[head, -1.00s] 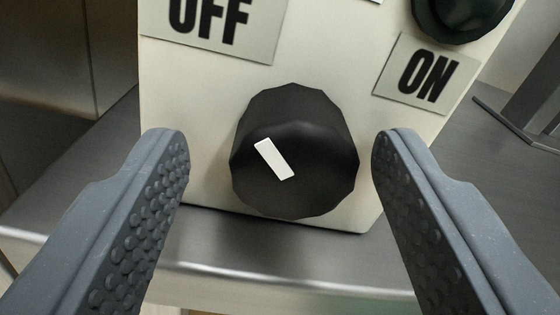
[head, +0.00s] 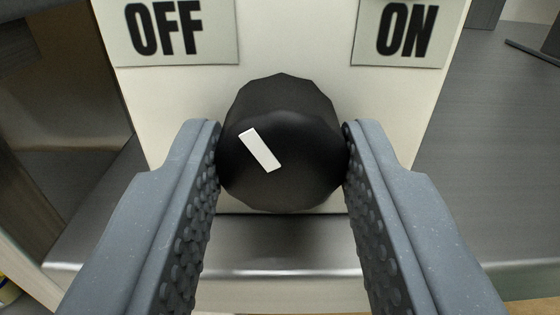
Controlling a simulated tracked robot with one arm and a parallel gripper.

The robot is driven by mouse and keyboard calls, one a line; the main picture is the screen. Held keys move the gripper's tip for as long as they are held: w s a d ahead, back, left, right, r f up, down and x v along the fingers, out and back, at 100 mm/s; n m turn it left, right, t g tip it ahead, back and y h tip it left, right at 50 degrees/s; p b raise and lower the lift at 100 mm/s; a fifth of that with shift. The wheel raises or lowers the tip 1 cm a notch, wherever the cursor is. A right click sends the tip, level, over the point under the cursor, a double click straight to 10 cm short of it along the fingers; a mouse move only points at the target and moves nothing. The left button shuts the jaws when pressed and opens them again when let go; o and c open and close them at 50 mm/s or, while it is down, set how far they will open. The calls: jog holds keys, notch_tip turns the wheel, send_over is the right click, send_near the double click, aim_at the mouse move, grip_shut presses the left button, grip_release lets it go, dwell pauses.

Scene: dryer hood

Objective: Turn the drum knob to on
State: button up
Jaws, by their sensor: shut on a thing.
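The drum knob (head: 290,120) is a black faceted knob on a cream control box, in the middle of the head view. Its white pointer mark (head: 260,151) leans up and to the left, toward the OFF label (head: 168,28). The ON label (head: 405,33) is on the box at upper right. My gripper (head: 282,150) is shut on the knob, one finger against its left side and one against its right. The finger pads hide the knob's side edges.
The cream box (head: 295,45) stands on a grey metal ledge (head: 285,240) with a bright front edge. A bare grey surface (head: 490,150) lies to the right. A dark brownish recess (head: 60,130) is at left.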

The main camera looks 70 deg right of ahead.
jog(key=m, duration=0.1)
jog(key=m+b, duration=0.1)
jog(key=m, duration=0.1)
jog(key=shift+w+a+m, duration=0.25)
jog(key=shift+a+m, duration=0.05)
jog(key=shift+a, duration=0.05)
jog(key=m+b, duration=0.2)
jog(key=m, duration=0.1)
jog(key=shift+f+m+b, duration=0.1)
jog(key=shift+m+b, duration=0.2)
jog(key=shift+b, duration=0.05)
jog(key=m+b, duration=0.3)
jog(key=shift+m, duration=0.3)
jog(key=shift+m+b, duration=1.9)
jog(key=shift+m, duration=0.1)
jog(key=shift+r, duration=0.2)
jog(key=o, duration=0.9)
jog(key=shift+o, duration=0.3)
jog(key=shift+d, duration=0.1)
jog(key=shift+s+f, duration=0.1)
